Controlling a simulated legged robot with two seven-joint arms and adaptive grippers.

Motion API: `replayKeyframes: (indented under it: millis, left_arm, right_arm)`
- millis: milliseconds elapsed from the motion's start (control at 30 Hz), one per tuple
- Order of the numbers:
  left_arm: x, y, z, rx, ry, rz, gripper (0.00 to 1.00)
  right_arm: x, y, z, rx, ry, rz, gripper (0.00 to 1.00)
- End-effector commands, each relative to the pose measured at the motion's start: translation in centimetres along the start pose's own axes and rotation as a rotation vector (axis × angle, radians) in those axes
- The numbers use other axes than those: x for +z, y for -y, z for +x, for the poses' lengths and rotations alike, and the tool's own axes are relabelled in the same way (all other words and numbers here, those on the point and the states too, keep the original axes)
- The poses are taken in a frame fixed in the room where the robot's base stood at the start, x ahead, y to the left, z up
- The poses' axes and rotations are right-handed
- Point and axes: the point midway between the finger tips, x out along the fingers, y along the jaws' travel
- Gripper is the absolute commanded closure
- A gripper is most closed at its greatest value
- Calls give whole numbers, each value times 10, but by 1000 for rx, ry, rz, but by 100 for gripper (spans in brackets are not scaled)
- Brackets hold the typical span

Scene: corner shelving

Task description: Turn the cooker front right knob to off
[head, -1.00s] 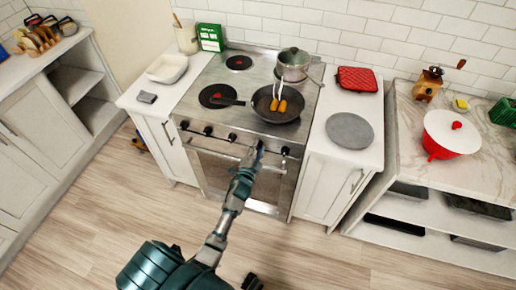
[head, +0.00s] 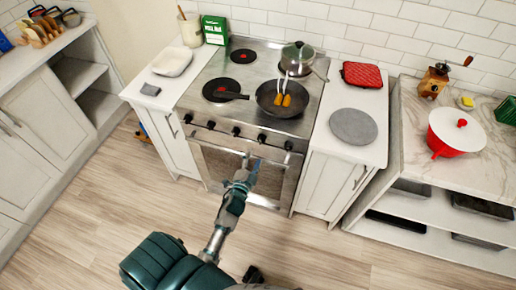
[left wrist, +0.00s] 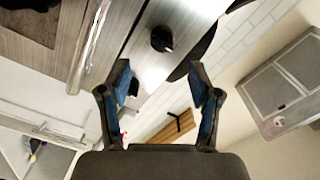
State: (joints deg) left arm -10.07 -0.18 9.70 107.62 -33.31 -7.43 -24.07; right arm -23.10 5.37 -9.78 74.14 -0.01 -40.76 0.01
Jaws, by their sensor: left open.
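The cooker (head: 265,50) has a row of several black knobs along its front edge. The rightmost knob (head: 288,145) is at the right end of that row; its setting is too small to read. My left gripper (head: 250,163) is open and empty, in front of the oven door, below and left of the rightmost knob and apart from it. In the left wrist view a black knob (left wrist: 162,38) on the steel panel shows beyond the open fingers (left wrist: 162,80), with nothing between them. My right gripper is not in view.
The oven handle (head: 212,149) runs below the knobs. A grey round mat (head: 353,127) lies on the right counter. The floor in front is clear.

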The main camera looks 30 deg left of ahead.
Motion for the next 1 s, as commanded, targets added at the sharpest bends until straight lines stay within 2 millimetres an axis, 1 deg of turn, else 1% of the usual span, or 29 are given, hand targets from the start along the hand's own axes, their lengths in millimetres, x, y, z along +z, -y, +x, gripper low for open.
replayKeyframes:
  millis: [33, 100, 233, 367, 833, 867, 933, 967, 1000]
  left_arm:
    - [1, 0, -10, 2, 2, -1, 37]
    - [1, -1, -21, 2, 2, -1, 37]
    - [1, -1, -32, 1, 2, 0, 37]
    - [1, 0, -36, 0, 1, 0, 37]
    - [1, -1, -35, 2, 2, -1, 37]
    - [2, -3, -36, 6, 4, -4, 37]
    - [7, -15, -37, 36, 20, -25, 37]
    - [11, -25, -38, 58, 33, -40, 37]
    - [18, -41, -41, 98, 55, -70, 37]
  right_arm:
    - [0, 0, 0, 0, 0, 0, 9]
    - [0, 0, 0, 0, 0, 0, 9]
    - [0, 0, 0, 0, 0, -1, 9]
    - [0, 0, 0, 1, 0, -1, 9]
    - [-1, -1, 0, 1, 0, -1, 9]
    - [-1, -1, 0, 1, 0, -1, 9]
    - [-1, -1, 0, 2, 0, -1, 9]
    - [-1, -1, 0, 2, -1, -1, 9]
    - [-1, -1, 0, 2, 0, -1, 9]
